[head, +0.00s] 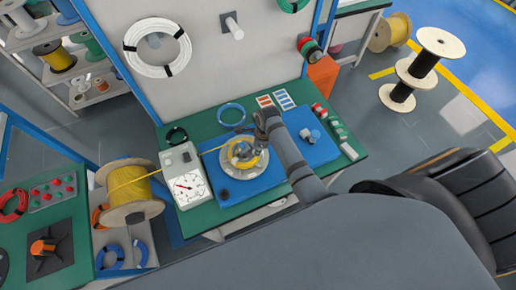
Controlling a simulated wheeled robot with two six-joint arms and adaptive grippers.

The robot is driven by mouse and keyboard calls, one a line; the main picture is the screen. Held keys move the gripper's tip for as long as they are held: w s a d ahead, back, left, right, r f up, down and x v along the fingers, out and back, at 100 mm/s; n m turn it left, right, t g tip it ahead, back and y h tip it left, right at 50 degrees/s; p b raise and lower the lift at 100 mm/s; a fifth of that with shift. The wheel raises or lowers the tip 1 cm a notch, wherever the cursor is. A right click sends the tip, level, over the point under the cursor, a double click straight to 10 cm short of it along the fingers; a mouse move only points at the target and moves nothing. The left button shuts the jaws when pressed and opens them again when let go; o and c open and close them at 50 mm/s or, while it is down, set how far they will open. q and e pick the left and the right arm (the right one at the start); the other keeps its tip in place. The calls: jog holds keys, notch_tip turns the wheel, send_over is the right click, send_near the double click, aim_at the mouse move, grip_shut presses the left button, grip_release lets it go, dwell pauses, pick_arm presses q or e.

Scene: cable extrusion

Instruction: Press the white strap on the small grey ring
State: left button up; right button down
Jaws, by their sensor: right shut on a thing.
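My right gripper (246,148) comes in from the right and points down over the round grey plate (229,187) on the blue mat. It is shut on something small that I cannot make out. A coil of yellow cable (239,163) lies on the plate around and below the gripper. I cannot pick out the white strap or the small grey ring here; the fingers cover the middle of the coil. My left gripper is not in view.
A yellow cable spool (130,192) stands left of the green bench (175,146). A meter box (186,184) sits left of the plate. A blue cable ring (231,115) lies behind it.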

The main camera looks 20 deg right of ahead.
jog(key=shift+s+f+p, duration=0.2)
jog(key=shift+p, duration=0.2)
dwell(1.0)
jog(key=c, duration=1.2)
grip_release()
jog(key=shift+w, duration=0.15)
jog(key=shift+r, duration=0.1)
jog(key=shift+r, duration=0.25)
jog(key=shift+r+p, duration=0.4)
jog(key=shift+r, duration=3.35)
